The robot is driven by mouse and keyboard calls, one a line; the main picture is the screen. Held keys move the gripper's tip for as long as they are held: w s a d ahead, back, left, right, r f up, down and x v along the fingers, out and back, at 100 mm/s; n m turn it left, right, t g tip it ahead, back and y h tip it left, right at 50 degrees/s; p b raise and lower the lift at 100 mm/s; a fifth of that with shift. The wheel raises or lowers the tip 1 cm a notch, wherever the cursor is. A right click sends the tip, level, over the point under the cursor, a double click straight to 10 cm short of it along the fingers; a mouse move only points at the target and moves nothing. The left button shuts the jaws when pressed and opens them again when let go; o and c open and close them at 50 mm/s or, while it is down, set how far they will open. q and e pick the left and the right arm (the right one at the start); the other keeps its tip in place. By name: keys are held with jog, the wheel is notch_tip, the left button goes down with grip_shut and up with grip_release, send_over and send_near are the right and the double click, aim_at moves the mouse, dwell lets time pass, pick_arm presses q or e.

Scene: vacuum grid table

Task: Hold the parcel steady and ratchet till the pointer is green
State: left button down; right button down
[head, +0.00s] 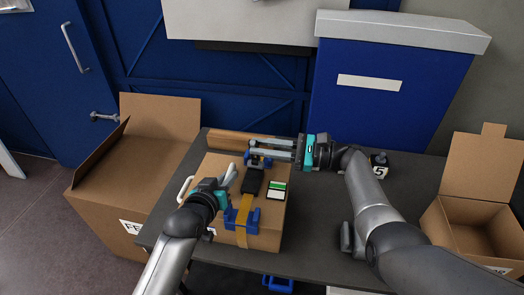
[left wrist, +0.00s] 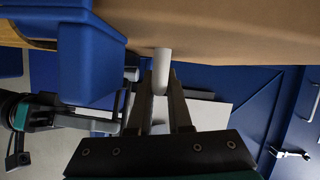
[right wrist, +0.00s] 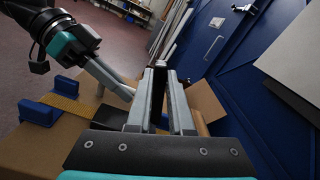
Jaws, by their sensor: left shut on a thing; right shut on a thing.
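The parcel (head: 267,238) is a brown carton on the dark table, with a yellow strap (head: 242,236) over blue edge guards (head: 232,218). A black ratchet (head: 253,181) sits on the strap on top. Beside it is a small gauge (head: 277,189) showing white and green; its pointer is too small to read. My left gripper (head: 230,174) is over the parcel, shut on a white bar (left wrist: 161,68) that shows between its fingers. My right gripper (head: 250,148) reaches in from the right, shut at the parcel's far side, apparently on the ratchet handle, which its fingers mostly hide.
An open carton (head: 105,215) stands left of the table (head: 322,235). Another open carton (head: 460,250) is at the right. A small black item (head: 379,160) with a numbered label stands behind my right arm. A blue cabinet (head: 385,110) is behind.

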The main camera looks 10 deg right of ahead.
jog(key=shift+w+d, duration=0.15)
jog(key=shift+d, duration=0.05)
dwell(0.4)
jog(key=c, duration=1.1)
grip_release()
jog(key=v, duration=1.2)
jog(key=shift+o, duration=0.3)
